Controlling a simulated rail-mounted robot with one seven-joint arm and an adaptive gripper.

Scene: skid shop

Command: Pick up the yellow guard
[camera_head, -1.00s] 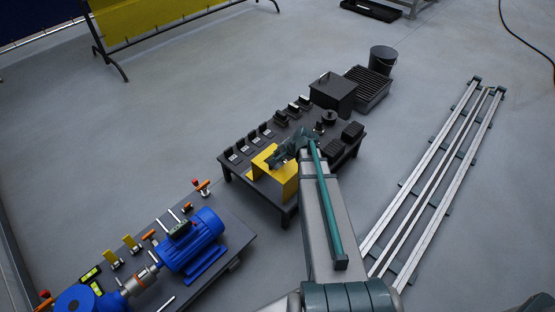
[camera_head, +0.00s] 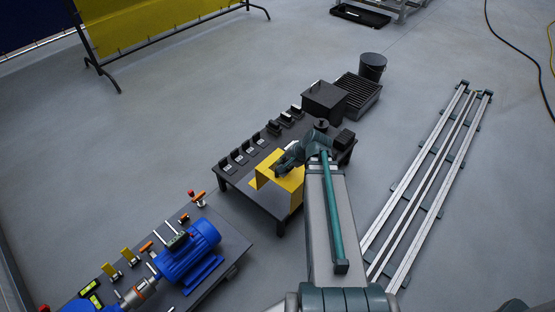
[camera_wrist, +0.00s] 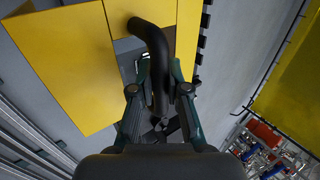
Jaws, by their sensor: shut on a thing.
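The yellow guard (camera_head: 290,186) is a bent box-like cover over the near end of the dark table (camera_head: 237,183). My gripper (camera_head: 283,168) is at the top of the guard. In the wrist view the guard (camera_wrist: 70,60) fills the upper left, and its black curved handle (camera_wrist: 158,50) runs down between the fingers. My gripper (camera_wrist: 162,95) is shut on this handle. I cannot tell from these views whether the guard's lower edge touches the table. My wrist hides part of its top.
Several small dark parts (camera_head: 236,157) line the table's far edge. A dark box (camera_head: 324,101), a grated tray (camera_head: 358,93) and a bucket (camera_head: 372,67) stand behind. A blue motor (camera_head: 190,252) sits on a bench at lower left. Metal rails (camera_head: 430,185) lie on the floor at right.

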